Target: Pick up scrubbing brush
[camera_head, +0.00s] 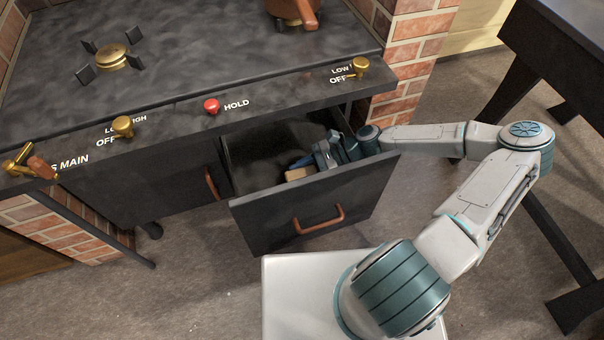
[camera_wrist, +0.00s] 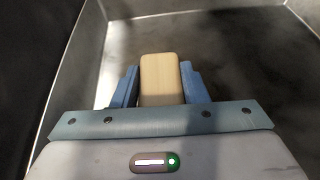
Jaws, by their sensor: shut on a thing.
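The scrubbing brush (camera_wrist: 161,80) shows as a pale wooden block between my gripper's two blue fingers in the wrist view. In the head view its light wooden part (camera_head: 300,173) shows inside the open drawer, just below my gripper (camera_head: 303,162). My gripper (camera_wrist: 160,88) is shut on the brush, with one finger on each side. It is inside the drawer, near the drawer's right side. The brush's underside is hidden, and I cannot tell if it touches the drawer floor.
The open drawer (camera_head: 270,222) has a dark front with a copper handle (camera_head: 318,220). The drawer floor shows bare metal around the brush. The stove top (camera_head: 200,60) with its knobs overhangs the drawer's back. A dark table (camera_head: 565,60) stands at the right.

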